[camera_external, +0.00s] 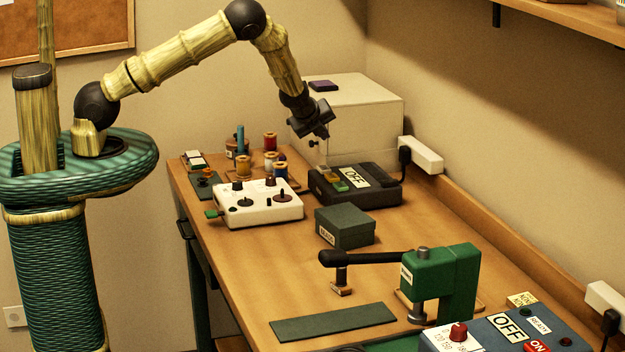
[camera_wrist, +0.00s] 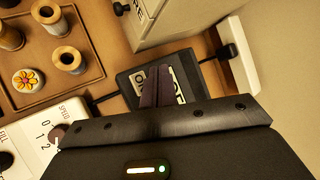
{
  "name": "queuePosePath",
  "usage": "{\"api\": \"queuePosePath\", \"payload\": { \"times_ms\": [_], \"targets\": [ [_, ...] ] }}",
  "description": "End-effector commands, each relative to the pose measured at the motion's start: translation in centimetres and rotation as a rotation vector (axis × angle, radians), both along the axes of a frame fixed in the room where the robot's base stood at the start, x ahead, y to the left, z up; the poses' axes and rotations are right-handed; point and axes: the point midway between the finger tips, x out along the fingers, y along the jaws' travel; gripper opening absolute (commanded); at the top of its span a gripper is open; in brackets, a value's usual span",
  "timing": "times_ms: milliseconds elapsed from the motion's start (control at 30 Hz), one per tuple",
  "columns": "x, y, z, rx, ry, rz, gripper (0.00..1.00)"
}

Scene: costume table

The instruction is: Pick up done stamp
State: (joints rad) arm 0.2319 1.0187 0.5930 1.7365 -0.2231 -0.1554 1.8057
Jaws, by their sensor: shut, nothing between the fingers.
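I cannot make out a stamp that reads as the done stamp. My gripper (camera_external: 322,134) is shut and empty, pointing down above the black device (camera_external: 375,190) with an OFF label. In the wrist view the closed dark fingers (camera_wrist: 158,72) cover part of that device (camera_wrist: 128,84) and its label. Small yellowish and green pieces (camera_external: 337,182) sit at the device's left side; their lettering is too small to read.
A white control box (camera_external: 258,210) and a tray of spools (camera_wrist: 62,91) are to the left. A large pale box (camera_external: 362,100) stands behind. A green press (camera_external: 440,275), a dark green mat (camera_external: 333,322) and a blue panel (camera_external: 480,340) are nearer. Bare wood lies between them.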

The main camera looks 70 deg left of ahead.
Motion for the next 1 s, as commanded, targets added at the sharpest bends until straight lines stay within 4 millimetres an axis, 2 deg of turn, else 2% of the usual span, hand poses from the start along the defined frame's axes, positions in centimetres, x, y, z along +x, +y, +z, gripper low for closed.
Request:
{"api": "queuePosePath", "payload": {
  "times_ms": [67,300,333,667,767,1000],
  "targets": [
    [0.0,0.0,0.0,0.0,0.0,0.0,0.0],
    [0.0,0.0,0.0,0.0,0.0,0.0,0.45],
    [0.0,0.0,0.0,0.0,0.0,0.0,0.47],
    [0.0,0.0,0.6,0.0,-0.001,-0.001,0.47],
    [0.1,0.0,2.4,-0.001,-0.005,-0.001,0.47],
    [0.1,0.0,8.5,-0.001,-0.005,-0.001,0.47]
  ]
}}
